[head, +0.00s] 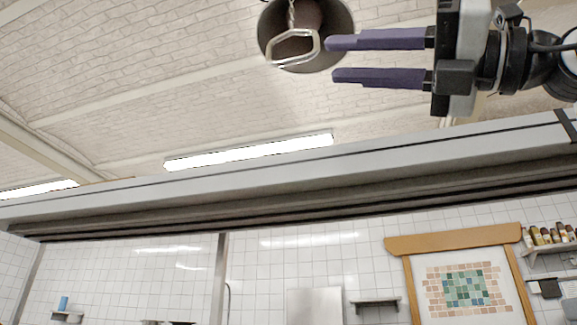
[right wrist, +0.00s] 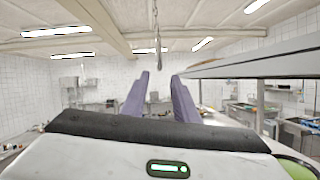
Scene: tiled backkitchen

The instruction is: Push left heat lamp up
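One heat lamp (head: 338,25) hangs at the top of the head view, seen from below, with a round grey shade, a dark reddish inside and a pale metal loop handle (head: 293,64). A chain shows at its top. I cannot tell from the frames whether it is the left one. My right gripper (head: 331,60) comes in from the right with two purple fingers apart and nothing between them. Its fingertips overlap the shade's right edge in the picture; contact cannot be told. In the right wrist view a hanging chain (right wrist: 157,28) shows beyond the fingers. My left gripper is out of view.
A long grey overhead beam (head: 250,180) crosses the head view below the gripper. It also runs along the right of the right wrist view (right wrist: 260,65). A wood-framed tile panel (head: 455,245) and small shelves are on the far wall. The air left of the lamp looks clear.

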